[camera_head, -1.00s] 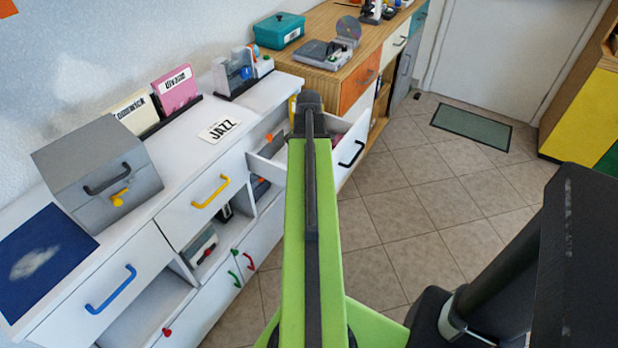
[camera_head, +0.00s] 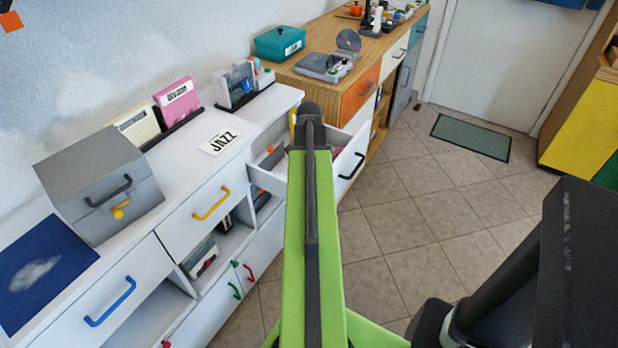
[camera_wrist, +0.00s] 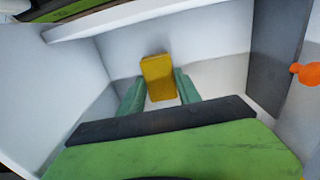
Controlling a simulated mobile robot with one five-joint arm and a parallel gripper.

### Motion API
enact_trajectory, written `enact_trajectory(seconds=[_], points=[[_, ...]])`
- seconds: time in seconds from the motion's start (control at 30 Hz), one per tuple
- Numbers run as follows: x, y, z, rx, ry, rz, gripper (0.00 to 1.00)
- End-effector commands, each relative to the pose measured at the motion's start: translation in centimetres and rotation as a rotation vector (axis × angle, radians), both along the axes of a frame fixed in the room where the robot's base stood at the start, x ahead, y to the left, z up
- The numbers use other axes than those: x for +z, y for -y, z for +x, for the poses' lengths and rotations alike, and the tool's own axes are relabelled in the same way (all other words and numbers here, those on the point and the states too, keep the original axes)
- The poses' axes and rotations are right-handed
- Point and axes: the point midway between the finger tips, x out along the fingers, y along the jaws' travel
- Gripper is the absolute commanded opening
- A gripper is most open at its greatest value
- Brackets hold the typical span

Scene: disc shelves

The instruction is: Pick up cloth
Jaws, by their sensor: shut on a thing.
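In the wrist view, a small yellow folded piece (camera_wrist: 157,70), which looks like the cloth, stands between the two teal fingers of my gripper (camera_wrist: 158,88). The fingers are shut on it from both sides. It is inside a white drawer (camera_wrist: 215,38), near its floor; I cannot tell whether it touches the floor.
A dark divider (camera_wrist: 278,55) and an orange thing (camera_wrist: 306,73) are right in the wrist view. A grey box (camera_head: 98,185) and a JAZZ card (camera_head: 220,143) lie on the white cabinet. A wooden cabinet (camera_head: 345,92) stands beyond.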

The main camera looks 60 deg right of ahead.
Motion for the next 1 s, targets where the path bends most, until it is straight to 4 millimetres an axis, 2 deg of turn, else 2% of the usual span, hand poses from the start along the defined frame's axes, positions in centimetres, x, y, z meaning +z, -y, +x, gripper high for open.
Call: enact_trajectory(seconds=[0.17,0.4,0.5,0.83,0.87,1.0], points=[[3.0,0.0,0.0,0.000,0.000,0.000,0.01],[8.2,0.0,0.0,-0.001,0.000,0.000,0.01],[9.6,0.0,0.0,-0.001,0.000,0.000,0.01],[9.7,0.1,-0.1,-0.001,0.000,0.000,0.01],[9.7,0.1,-0.1,-0.001,0.000,0.000,0.36],[9.7,0.1,-0.1,-0.001,0.000,0.000,0.18]])
